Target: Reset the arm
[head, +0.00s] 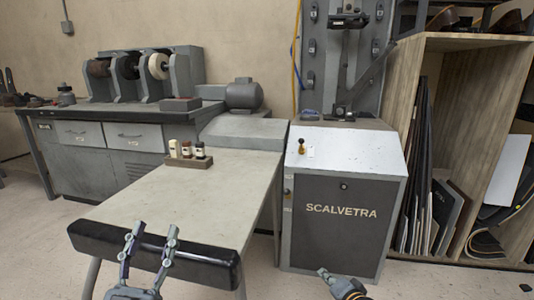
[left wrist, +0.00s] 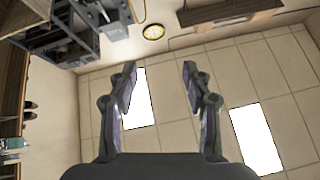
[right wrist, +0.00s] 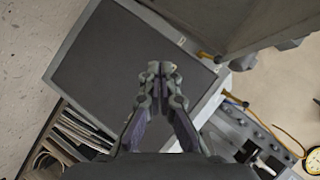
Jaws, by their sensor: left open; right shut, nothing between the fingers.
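My left gripper (head: 151,238) is at the lower left of the head view, in front of the table's black padded front edge. Its two fingers are apart with nothing between them, and it also shows open in the left wrist view (left wrist: 158,75). My right gripper (head: 322,272) is at the bottom of the head view, in front of the grey SCALVETRA machine (head: 342,235). In the right wrist view my right gripper (right wrist: 161,68) has its fingertips together and holds nothing. That view also shows the machine's dark panel (right wrist: 112,62) behind the fingers.
The pale table (head: 160,210) holds a small tray (head: 188,162) of bottles near its far end. A grinding bench (head: 95,155) stands at the back left. A wooden shelf (head: 485,95) with dark sheets stands at the right.

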